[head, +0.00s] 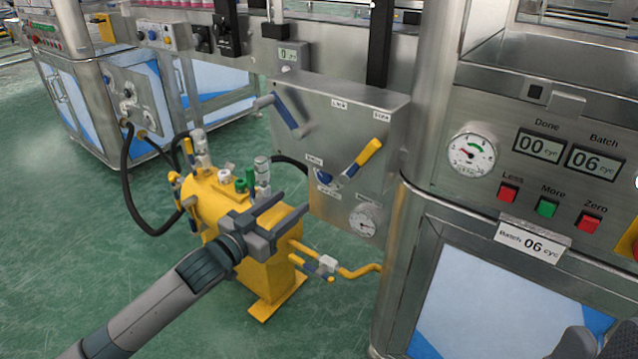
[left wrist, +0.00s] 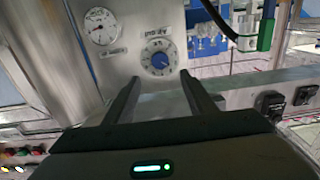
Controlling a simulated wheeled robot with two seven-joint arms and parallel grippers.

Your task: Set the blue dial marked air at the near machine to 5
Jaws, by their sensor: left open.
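The blue dial (head: 323,177) is on the front of the grey metal box, below the yellow-handled lever. In the left wrist view the dial (left wrist: 157,58) shows as a round numbered face with blue on it, its label upside down above it; I cannot read its setting. My left gripper (head: 294,205) is open, to the lower left of the dial in the head view. In the left wrist view the fingers (left wrist: 160,77) point toward the dial, with nothing between them and no clear contact.
A round gauge (head: 363,222) sits low on the box. A yellow-handled lever (head: 362,158) and a blue lever (head: 286,113) stick out above. A yellow tank (head: 205,205) with hoses stands behind my gripper. A counter panel (head: 560,165) with red and green buttons is right.

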